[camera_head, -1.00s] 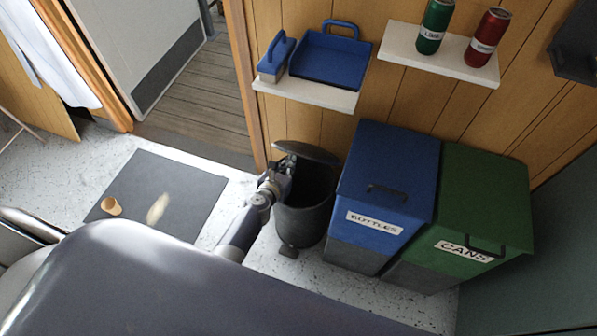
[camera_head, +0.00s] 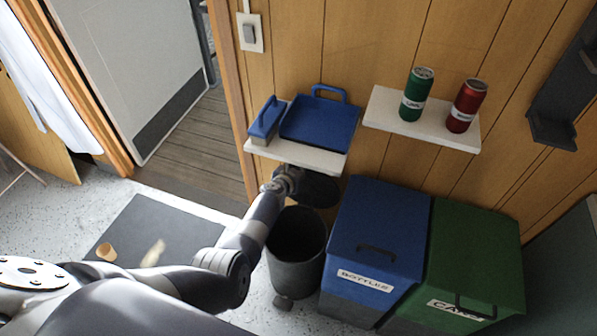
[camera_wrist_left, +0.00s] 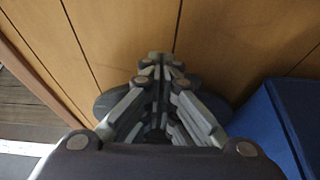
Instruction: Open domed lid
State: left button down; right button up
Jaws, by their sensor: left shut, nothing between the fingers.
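The dark grey round bin (camera_head: 296,262) stands on the floor, its mouth open and its inside dark. Its domed lid (camera_head: 320,190) is swung up at the back, near the wall and below the white shelf. My left gripper (camera_head: 292,180) is at the lid's left side, partly hidden by my own wrist and the shelf edge. In the left wrist view my left gripper (camera_wrist_left: 162,64) is shut and empty, in front of the dark lid (camera_wrist_left: 108,103). Whether it touches the lid is unclear. My right gripper is not in view.
A white shelf (camera_head: 318,158) with a blue dustpan (camera_head: 320,122) and brush is just above the lid. A blue bottles bin (camera_head: 375,235) stands close right of the round bin, a green cans bin (camera_head: 475,255) beyond. A dark mat (camera_head: 185,235) lies left.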

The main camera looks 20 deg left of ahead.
pick_arm(q)
jog(key=shift+w+d+r, duration=0.1)
jog(key=shift+w+r, duration=0.1)
jog(key=shift+w, duration=0.2)
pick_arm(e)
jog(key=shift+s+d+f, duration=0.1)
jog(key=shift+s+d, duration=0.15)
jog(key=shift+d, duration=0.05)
